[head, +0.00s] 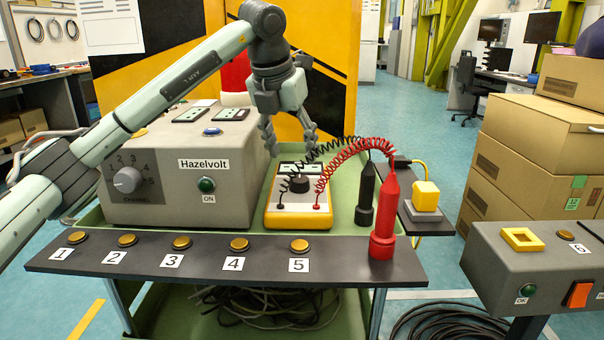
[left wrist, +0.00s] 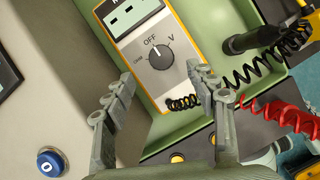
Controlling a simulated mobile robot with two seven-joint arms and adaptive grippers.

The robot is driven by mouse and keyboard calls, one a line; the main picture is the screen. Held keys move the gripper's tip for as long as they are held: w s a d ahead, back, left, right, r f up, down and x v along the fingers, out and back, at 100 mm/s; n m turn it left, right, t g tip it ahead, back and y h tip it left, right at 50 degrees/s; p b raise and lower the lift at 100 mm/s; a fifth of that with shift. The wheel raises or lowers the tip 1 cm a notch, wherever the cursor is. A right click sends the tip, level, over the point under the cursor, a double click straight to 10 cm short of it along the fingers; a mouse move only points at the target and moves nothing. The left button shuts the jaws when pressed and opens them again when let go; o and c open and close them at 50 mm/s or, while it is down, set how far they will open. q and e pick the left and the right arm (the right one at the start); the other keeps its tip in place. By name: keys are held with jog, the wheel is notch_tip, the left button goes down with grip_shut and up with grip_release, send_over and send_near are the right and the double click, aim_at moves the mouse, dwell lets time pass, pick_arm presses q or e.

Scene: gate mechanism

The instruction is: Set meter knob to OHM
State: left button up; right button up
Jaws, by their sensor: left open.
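The yellow and white meter (head: 283,212) lies in the green tray of the cart, right of the grey Hazelvolt box. Its dark round knob (head: 299,182) shows below the meter's display. In the left wrist view, the grey knob (left wrist: 161,57) has a light mark pointing toward OFF. V is right of it, and a small blurred label is at its left. My left gripper (head: 290,138) is open and empty, pointing down above the meter. In the left wrist view, its fingers (left wrist: 158,82) are spread either side of the meter's lower part. My right gripper is not in view.
Black (head: 366,193) and red (head: 384,222) probes with coiled leads stand right of the meter. The Hazelvolt box (head: 176,165) stands close on the left. A front shelf (head: 340,262) carries numbered buttons. A grey console (head: 536,268) is at the right.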

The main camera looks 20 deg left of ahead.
aim_at(300, 179)
pick_arm(q)
jog(key=x, duration=0.7)
jog(key=shift+d+f, duration=0.1)
jog(key=shift+f, duration=0.15)
jog(key=c, duration=1.1)
jog(key=shift+c, duration=0.2)
jog(key=shift+n, duration=0.3)
jog(key=n+y, duration=0.1)
jog(key=n, duration=0.1)
jog(key=n+y, duration=0.1)
jog(key=n, duration=0.2)
jog(key=shift+d, duration=0.25)
jog(key=n+g+y, duration=0.1)
jog(key=n, duration=0.2)
jog(key=n+y, duration=0.1)
jog(key=n, duration=0.2)
jog(key=shift+w+g, duration=0.15)
jog(key=shift+g, duration=0.25)
jog(key=shift+n, duration=0.3)
